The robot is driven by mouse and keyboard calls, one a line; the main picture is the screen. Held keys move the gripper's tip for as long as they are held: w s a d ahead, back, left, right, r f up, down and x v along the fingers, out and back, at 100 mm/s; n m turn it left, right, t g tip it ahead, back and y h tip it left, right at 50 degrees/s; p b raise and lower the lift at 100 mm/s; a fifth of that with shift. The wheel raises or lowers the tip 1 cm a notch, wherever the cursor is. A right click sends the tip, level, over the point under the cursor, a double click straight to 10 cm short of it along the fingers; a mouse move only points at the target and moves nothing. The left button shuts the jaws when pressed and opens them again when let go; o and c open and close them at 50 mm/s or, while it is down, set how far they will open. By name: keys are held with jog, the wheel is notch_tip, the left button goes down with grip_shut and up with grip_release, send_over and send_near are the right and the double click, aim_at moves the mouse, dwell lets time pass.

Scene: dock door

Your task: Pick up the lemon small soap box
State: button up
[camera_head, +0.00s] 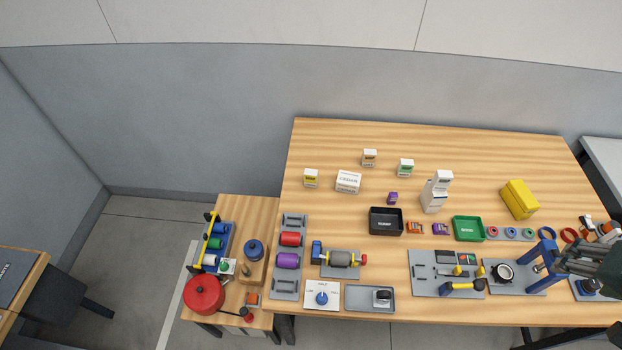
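Small white boxes stand upright toward the back of the wooden table. One with a yellow label (311,179) is at the left and looks most like the lemon small soap box. The print is too small to read, so I cannot tell for sure which is lemon. My gripper (563,262) is dark and partly cut off at the right edge, far from these boxes. Whether its fingers are open is unclear.
A larger white box (348,182) stands close to the left yellow-labelled box. A white bottle-like item (436,192), a purple box (392,198), a black tray (386,221), a green tray (468,228) and a yellow box (519,199) are also on the table. Fixtures crowd the front edge.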

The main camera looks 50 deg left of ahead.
jog(key=w+a+n+g, duration=0.1)
jog(key=w+a, duration=0.3)
jog(key=a, duration=0.4)
jog(key=w+a+n+g, duration=0.1)
jog(key=w+a, duration=0.4)
jog(key=a, duration=0.4)
jog(key=w+a+f+n+g, duration=0.1)
jog(key=a+f, duration=0.3)
jog(key=a, duration=0.6)
jog(key=w+a+f+n+g, duration=0.1)
jog(key=a+f, duration=0.2)
jog(key=a, duration=0.7)
jog(key=n+g+h+b, duration=0.1)
jog(key=n+g, duration=0.1)
jog(key=n, duration=0.1)
send_over(311, 172)
notch_tip(311, 172, down, 24)
jog(key=shift+w+r, duration=0.1)
jog(key=shift+r, duration=0.1)
jog(key=shift+f, duration=0.1)
jog(key=shift+f, duration=1.3)
jog(key=shift+f, duration=0.1)
